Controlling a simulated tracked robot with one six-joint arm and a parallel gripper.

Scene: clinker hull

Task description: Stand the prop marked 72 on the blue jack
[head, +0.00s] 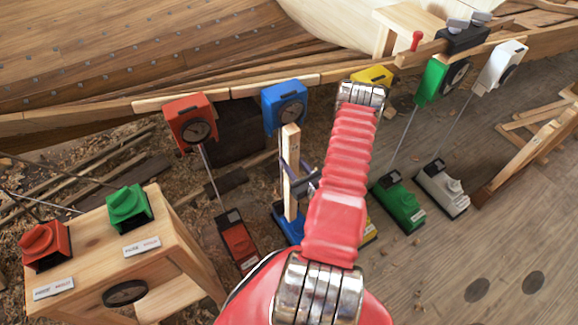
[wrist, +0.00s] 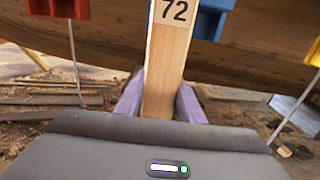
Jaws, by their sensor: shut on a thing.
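The prop marked 72 (head: 291,146) is a pale wooden post, upright in the head view. Its number plate shows at the top of the wrist view, on the prop (wrist: 170,52). My gripper (head: 293,184) is shut on the prop, its purple fingers on either side of it; they also show in the wrist view (wrist: 158,98). The blue jack (head: 289,232) is on the floor below the prop, partly hidden by the prop and my arm. The prop's lower end is over the jack; I cannot tell whether they touch. Its top overlaps the blue dial box (head: 284,104).
Red (head: 238,240), green (head: 399,203) and white (head: 443,189) jacks stand on the floor to either side, with thin rods rising from them. A yellow jack is mostly hidden behind my arm. A wooden bench (head: 172,238) with red and green knobs stands at left.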

